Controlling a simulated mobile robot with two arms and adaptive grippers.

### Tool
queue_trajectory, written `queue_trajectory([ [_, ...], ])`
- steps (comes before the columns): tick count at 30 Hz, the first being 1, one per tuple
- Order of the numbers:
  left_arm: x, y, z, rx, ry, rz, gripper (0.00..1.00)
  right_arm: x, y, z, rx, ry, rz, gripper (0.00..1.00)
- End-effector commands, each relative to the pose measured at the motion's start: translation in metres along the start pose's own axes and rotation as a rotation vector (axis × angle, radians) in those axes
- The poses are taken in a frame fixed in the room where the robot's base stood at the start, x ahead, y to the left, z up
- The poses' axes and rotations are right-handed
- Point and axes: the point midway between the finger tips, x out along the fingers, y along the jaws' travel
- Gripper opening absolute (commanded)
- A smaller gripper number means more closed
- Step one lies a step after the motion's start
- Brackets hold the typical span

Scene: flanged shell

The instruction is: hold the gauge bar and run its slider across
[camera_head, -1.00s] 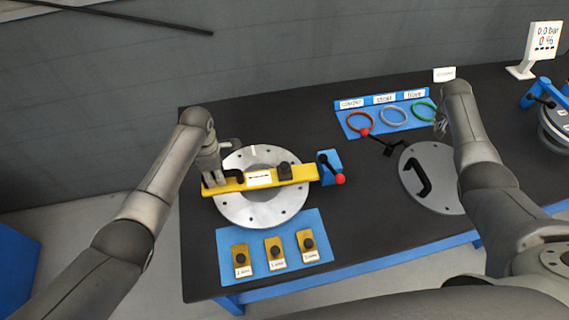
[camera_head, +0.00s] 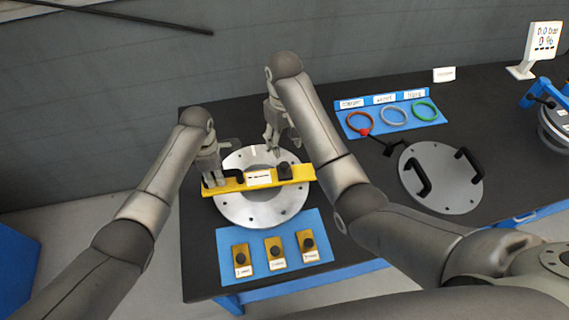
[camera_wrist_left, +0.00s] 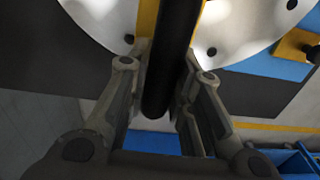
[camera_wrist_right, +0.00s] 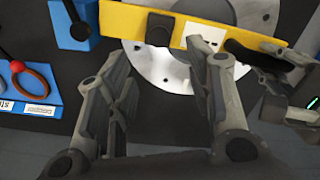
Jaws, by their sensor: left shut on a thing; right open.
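The yellow gauge bar (camera_head: 230,184) lies across the silver flange ring (camera_head: 250,213). Its black slider (camera_head: 285,171) sits toward the bar's right end; the slider also shows in the right wrist view (camera_wrist_right: 160,29). My left gripper (camera_head: 213,183) is shut on the bar's black handle at the left end; the dark handle (camera_wrist_left: 172,60) runs between its fingers in the left wrist view. My right gripper (camera_head: 280,145) is open and empty, above the far side of the ring, behind and a little left of the slider. In its wrist view the fingers (camera_wrist_right: 158,105) are apart, with the slider beyond them.
A blue mat (camera_head: 228,262) with several yellow blocks lies in front of the ring. A blue tray (camera_head: 385,128) with coloured rings stands at the back. A grey lid (camera_head: 445,180) with two black handles lies to the right. A blue block with a black lever (camera_wrist_right: 75,25) stands beyond the bar's end.

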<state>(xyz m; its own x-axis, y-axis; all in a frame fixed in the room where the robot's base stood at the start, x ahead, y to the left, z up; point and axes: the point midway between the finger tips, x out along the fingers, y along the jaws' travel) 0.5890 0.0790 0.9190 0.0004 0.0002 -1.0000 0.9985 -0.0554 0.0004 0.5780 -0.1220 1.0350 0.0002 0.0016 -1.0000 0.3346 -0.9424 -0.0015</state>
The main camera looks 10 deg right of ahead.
Motion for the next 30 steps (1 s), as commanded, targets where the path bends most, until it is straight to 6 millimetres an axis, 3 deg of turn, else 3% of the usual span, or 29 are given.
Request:
queue_trajectory([
  [15, 0.0, 0.0, 0.0, -0.001, 0.0, -0.001, 0.0, 0.095, 0.001, 0.001, 0.002, -0.004, 0.001, 0.48],
  [21, 0.0, 0.0, 0.0, -0.001, 0.0, -0.001, 0.0, 0.11, 0.001, 0.001, 0.002, -0.001, 0.002, 0.48],
  [30, 0.0, 0.0, 0.0, -0.001, 0.001, -0.001, 0.0, 0.112, 0.001, 0.0, 0.003, -0.001, 0.001, 0.48],
])
